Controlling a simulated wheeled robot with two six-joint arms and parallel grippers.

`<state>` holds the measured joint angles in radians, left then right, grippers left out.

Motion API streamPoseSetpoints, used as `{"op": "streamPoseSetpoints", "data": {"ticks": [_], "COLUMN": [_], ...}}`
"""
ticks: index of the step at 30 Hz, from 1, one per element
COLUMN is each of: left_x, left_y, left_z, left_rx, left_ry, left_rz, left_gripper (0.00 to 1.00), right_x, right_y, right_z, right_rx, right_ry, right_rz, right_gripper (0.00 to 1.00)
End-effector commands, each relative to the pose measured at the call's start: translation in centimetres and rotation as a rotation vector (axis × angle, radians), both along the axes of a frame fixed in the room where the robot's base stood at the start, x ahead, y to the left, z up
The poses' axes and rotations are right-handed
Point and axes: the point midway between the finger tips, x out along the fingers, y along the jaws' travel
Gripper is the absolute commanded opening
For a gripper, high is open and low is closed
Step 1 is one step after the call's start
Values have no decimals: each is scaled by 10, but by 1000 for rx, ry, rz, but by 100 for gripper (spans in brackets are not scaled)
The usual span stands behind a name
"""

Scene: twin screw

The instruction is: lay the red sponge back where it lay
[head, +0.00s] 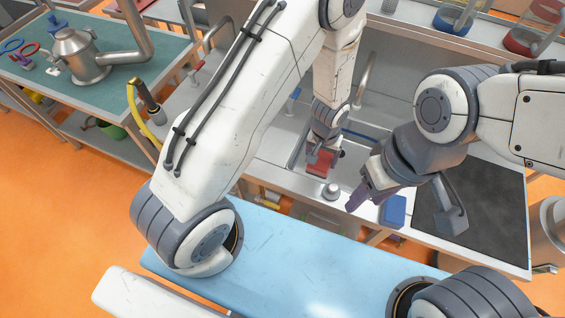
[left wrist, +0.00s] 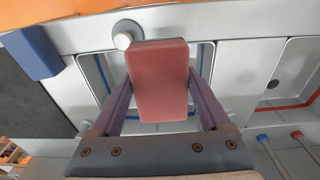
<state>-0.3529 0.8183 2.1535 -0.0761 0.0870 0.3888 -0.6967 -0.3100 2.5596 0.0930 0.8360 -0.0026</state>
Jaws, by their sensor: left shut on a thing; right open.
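The red sponge (head: 320,162) is between the fingers of my left gripper (head: 322,152), which is shut on it over the sink area. In the left wrist view the sponge (left wrist: 158,80) fills the space between the purple fingers of my left gripper (left wrist: 160,100). It hides much of the blue-lined basin (left wrist: 205,62) behind it. Its height above the basin is hard to tell. My right gripper (head: 366,194) is open and empty above the counter's front, left of a blue block (head: 393,211).
A pale round knob (head: 331,191) stands on the counter's front edge, close to the sponge; it also shows in the left wrist view (left wrist: 125,34). A red-lined basin (left wrist: 292,75) lies to the right there. A dark mat (head: 485,205) covers the counter's right.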

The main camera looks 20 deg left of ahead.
Motion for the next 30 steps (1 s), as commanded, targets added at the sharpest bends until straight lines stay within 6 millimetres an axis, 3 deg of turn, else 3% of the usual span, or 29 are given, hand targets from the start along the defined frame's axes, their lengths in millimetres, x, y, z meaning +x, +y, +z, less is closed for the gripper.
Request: {"op": "streamPoseSetpoints", "data": {"ticks": [1,6,12,19,26,30], "left_x": [-3,-10,-17,-20,-22,-25], "left_y": [-2,-3,24,43,66,88], "left_z": [12,13,-2,-16,-37,-53], "left_rx": [8,22,27,27,22,22], "left_ry": [26,74,88,81,79,78], "left_rz": [0,4,10,5,9,12], "left_gripper": [27,27,27,27,27,27], "right_x": [0,0,0,-1,0,0], "right_y": [0,0,0,0,0,0], "right_z": [18,29,46,49,18,-10], "right_rx": [0,-1,-1,-1,-1,-1], "right_ry": [0,1,1,2,1,1], "right_rz": [0,1,0,0,1,3], "right_gripper": [50,50,50,50,50,50]}}
